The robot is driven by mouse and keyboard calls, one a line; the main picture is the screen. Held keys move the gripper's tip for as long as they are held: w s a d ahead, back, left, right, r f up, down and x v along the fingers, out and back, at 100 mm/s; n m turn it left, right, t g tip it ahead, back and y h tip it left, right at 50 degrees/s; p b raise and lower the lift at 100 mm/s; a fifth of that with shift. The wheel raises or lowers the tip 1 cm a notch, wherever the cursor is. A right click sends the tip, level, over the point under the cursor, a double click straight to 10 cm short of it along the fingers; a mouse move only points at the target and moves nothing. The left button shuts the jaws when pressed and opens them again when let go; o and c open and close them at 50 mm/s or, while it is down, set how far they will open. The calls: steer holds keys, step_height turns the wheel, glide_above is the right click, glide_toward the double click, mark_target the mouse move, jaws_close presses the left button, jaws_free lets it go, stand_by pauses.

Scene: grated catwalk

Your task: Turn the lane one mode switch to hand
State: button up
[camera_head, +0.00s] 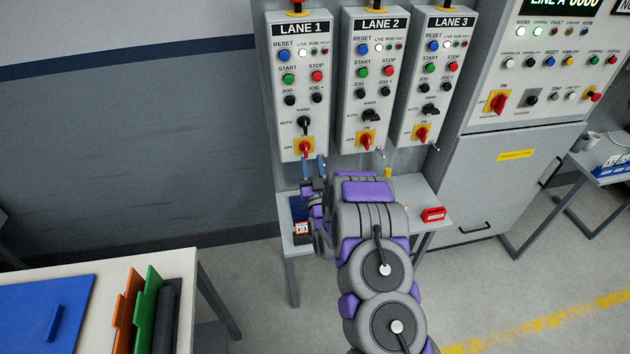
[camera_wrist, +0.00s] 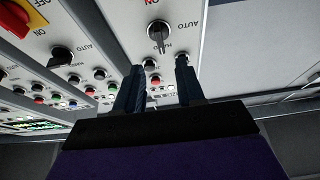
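The lane one panel (camera_head: 297,75) is the leftmost of three grey panels. Its black mode switch (camera_head: 304,123) has AUTO at its left and HAND above. Its handle stands upright, in line with HAND, while the lane two switch (camera_head: 370,116) has its handle sideways. My gripper (camera_head: 314,164) is just below the lane one panel's lower edge in the head view. In the wrist view, which is upside down, my gripper (camera_wrist: 160,68) is open and empty. The lane one switch (camera_wrist: 158,36) shows beyond and between the fingertips, with no visible contact.
A red switch on a yellow plate (camera_head: 306,147) sits just below the mode switch. The lane three panel (camera_head: 435,75) and a control cabinet (camera_head: 520,150) are at the right. A small shelf (camera_head: 440,205) with a red box (camera_head: 433,214) is below the panels.

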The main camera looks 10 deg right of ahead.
steer(key=b+v, duration=0.5)
steer(key=b, duration=0.1)
steer(key=shift+s+f, duration=0.1)
steer(key=shift+s, duration=0.2)
steer(key=shift+a, duration=0.1)
stand_by(0.3)
steer(key=s+a+r+n+g+y, duration=0.2)
steer(key=s+a+n+g+y, duration=0.2)
steer(key=a+g, duration=0.45)
steer(key=s+d+r+m+g+h, duration=0.1)
steer(key=s+g, duration=0.4)
steer(key=s, duration=1)
steer(key=s+d+r+m+g+h, duration=0.1)
steer(key=s+d+r+g, duration=0.3)
steer(key=s, duration=1.1)
steer(key=s+d+r+m+g+h, duration=0.1)
steer(key=s+g, duration=0.5)
steer(key=s, duration=0.9)
steer(key=d+r+h, duration=0.1)
steer(key=d, duration=0.1)
steer(key=shift+s+d+r+m+g, duration=0.25)
steer(key=shift+s+d+m+g, duration=0.05)
steer(key=shift+d+m+g, duration=0.1)
